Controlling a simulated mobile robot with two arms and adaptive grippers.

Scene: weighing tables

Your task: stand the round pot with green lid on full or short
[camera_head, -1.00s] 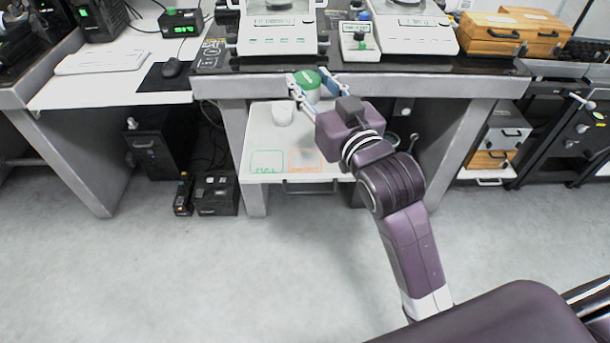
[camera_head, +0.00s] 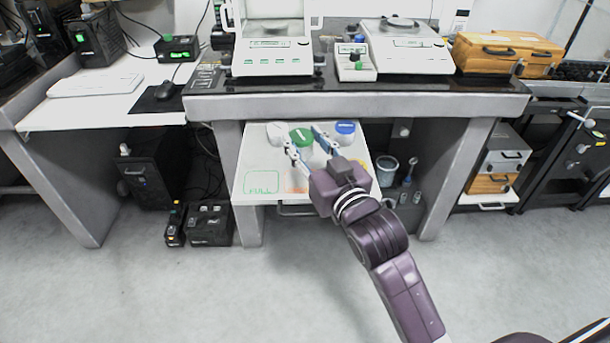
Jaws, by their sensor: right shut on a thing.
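The round pot with the green lid (camera_head: 301,137) is between the fingers of my right gripper (camera_head: 304,141), which is shut on it. The pot is over the pull-out shelf (camera_head: 243,160) under the table; I cannot tell whether it touches the shelf. The green outline marked FULL (camera_head: 262,182) lies bare at the shelf's front left. An orange marking (camera_head: 296,185) beside it is mostly hidden by my right gripper and wrist; its word is not readable. My left gripper is not in view.
A white-topped pot (camera_head: 276,132) stands just left of the held pot, and a blue-lidded pot (camera_head: 345,130) to its right. The table's front edge (camera_head: 355,107) is above and behind. A grey bucket (camera_head: 387,170) stands right of the shelf.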

